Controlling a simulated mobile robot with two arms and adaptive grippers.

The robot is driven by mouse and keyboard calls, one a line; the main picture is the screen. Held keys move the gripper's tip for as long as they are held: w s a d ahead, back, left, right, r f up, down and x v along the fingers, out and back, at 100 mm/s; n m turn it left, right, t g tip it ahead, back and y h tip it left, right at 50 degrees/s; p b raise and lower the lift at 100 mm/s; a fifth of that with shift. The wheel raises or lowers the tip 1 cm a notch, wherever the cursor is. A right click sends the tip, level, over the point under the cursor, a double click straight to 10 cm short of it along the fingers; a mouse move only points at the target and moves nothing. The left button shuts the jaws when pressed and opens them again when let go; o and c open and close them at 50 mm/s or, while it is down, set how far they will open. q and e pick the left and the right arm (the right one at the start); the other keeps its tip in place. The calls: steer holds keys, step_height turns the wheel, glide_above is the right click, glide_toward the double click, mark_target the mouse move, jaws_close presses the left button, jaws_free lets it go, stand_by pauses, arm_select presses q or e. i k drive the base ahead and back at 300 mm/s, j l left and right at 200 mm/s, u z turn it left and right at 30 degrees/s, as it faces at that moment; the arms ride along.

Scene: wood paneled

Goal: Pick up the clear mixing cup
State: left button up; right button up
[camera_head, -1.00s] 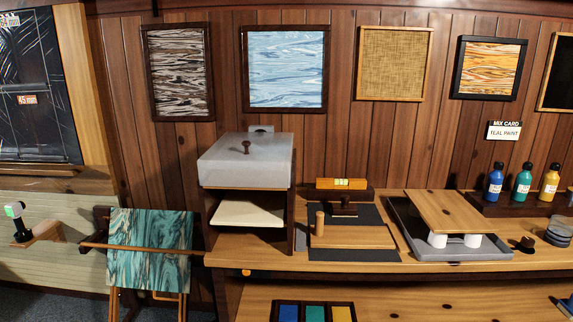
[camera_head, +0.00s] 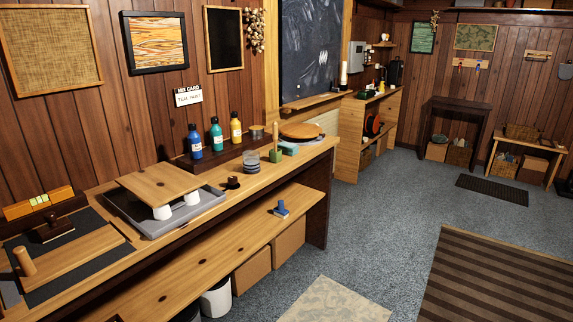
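A small grey, see-through-looking cup (camera_head: 250,161), which looks like the clear mixing cup, stands on the long wooden workbench (camera_head: 92,290) near its right part. It is right of a small dark knob-like piece (camera_head: 233,182) and in front of the dark bottle rack. A green block with a wooden handle (camera_head: 275,152) stands just right of it. The cup is small in view, so I cannot tell whether anything is inside. Neither of my grippers is in view.
Blue, teal and yellow bottles (camera_head: 215,136) stand behind the cup. A grey tray (camera_head: 212,198) with a raised wooden board (camera_head: 158,184) is to its left. A round wooden disc (camera_head: 302,131) lies at the bench's right end. Open grey floor (camera_head: 375,230) lies right of the bench.

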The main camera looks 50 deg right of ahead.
mark_target(252, 159)
steer(key=z, duration=1.25)
steer(key=i+l, duration=0.25)
steer(key=i+l+u, duration=0.1)
steer(key=i+l, duration=0.2)
steer(key=l, duration=0.15)
